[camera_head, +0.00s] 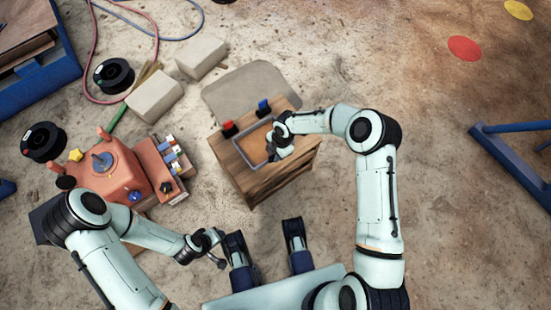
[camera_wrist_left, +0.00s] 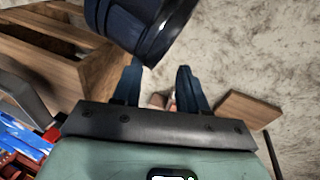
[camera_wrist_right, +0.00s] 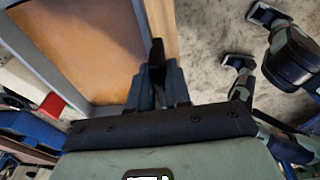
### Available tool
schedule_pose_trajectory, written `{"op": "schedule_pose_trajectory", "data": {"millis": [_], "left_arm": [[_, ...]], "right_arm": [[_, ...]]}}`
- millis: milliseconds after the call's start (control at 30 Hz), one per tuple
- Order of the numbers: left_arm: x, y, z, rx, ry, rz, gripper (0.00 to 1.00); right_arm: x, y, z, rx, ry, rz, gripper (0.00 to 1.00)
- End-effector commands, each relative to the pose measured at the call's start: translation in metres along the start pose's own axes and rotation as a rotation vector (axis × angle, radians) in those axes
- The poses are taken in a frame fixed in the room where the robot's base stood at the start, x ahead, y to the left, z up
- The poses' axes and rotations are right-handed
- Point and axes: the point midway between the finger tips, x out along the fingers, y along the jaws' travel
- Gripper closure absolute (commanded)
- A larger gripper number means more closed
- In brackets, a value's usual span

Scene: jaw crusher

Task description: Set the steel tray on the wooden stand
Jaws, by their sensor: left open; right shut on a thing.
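The wooden stand (camera_head: 285,185) stands right of the red machine, and its side also shows in the left wrist view (camera_wrist_left: 50,55). The steel tray (camera_head: 242,150), with a grey rim and brownish inside, lies over the stand's top; I cannot tell whether it rests fully on it. My right gripper (camera_head: 275,150) is shut on the tray's near-right wall; in the right wrist view the fingers (camera_wrist_right: 157,75) pinch the wall of the tray (camera_wrist_right: 35,60). My left gripper (camera_head: 220,249) is open and empty, apart from the stand; its fingers show in the left wrist view (camera_wrist_left: 158,80).
A red object (camera_head: 229,128) and a blue object (camera_head: 263,107) sit at the stand's back edge. The red machine (camera_head: 110,180) stands left. Pale blocks (camera_head: 155,97), black spools (camera_head: 113,75) and hoses lie behind. Blue frames (camera_head: 510,155) stand far right. Floor right of the stand is clear.

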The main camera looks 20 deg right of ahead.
Motion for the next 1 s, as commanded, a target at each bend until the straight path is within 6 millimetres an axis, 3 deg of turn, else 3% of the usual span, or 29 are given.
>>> {"op": "schedule_pose_trajectory", "data": {"millis": [167,433,867,900,967,1000], "left_arm": [[0.003,-0.001,-0.004,-0.001,0.012,-0.001,0.57],[0.012,-0.004,-0.017,-0.004,0.050,-0.003,0.57],[0.015,-0.005,-0.021,-0.004,0.061,-0.004,0.57],[0.015,-0.005,-0.022,-0.005,0.064,-0.004,0.57],[0.014,-0.005,-0.022,-0.005,0.063,-0.004,0.57],[0.014,-0.005,-0.022,-0.005,0.063,-0.004,0.57]], "right_arm": [[0.010,0.000,0.001,0.000,0.001,0.003,1.00],[0.046,-0.002,0.007,0.000,0.001,0.003,1.00],[0.049,-0.002,0.007,0.000,0.000,0.004,1.00],[0.049,-0.003,0.007,0.000,0.000,0.001,0.79],[0.049,-0.003,0.007,0.000,0.000,0.001,0.60],[0.049,-0.003,0.007,0.000,0.000,0.001,0.57]]}}
